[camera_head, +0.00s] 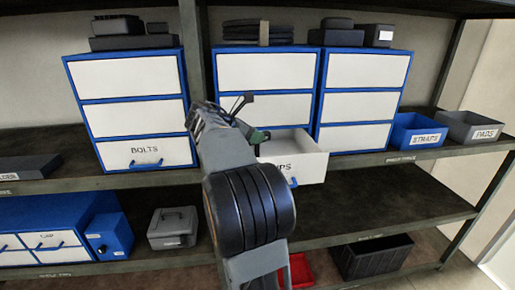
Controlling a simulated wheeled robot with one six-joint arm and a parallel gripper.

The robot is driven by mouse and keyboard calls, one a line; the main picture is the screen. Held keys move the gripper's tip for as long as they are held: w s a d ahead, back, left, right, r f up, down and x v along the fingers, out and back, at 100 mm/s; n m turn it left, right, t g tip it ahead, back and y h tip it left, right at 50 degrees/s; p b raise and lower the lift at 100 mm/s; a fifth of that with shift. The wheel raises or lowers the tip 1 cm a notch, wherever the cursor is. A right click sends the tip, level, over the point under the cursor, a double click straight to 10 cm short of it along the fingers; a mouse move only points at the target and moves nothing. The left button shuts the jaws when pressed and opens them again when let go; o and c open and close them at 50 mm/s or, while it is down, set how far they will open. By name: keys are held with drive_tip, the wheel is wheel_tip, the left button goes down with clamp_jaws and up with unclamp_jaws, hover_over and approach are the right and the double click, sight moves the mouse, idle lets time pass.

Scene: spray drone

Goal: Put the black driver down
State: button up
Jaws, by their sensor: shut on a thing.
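My gripper (234,117) is in front of the middle blue cabinet on the upper shelf, beside an open drawer. It is shut on a slim dark thing (244,100), which seems to be the black driver. It sticks up and is tilted. Its lower part is hidden by the gripper and my arm. The open white drawer (312,163) has a label that is partly hidden and ends in "PS". A small green part (258,136) shows at the drawer's left edge, and I cannot tell what it belongs to.
A closed BOLTS drawer (165,155) is at the left. A blue STRAPS bin (418,132) and a grey PADS bin (474,127) stand at the right. A grey case (172,228), a black crate (373,257) and a red tray (299,272) are lower down.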

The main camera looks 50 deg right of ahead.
sight(257, 147)
drive_tip(key=shift+s+d+f, duration=0.15)
drive_tip(key=shift+d+f, duration=0.15)
drive_tip(key=shift+f, duration=0.05)
drive_tip(key=f, duration=0.3)
drive_tip(key=shift+s+d, duration=0.1)
drive_tip(key=shift+d, duration=0.15)
drive_tip(key=shift+f, duration=0.4)
drive_tip(key=shift+f, duration=0.1)
drive_tip(key=o, duration=0.9)
drive_tip(key=shift+o, duration=0.2)
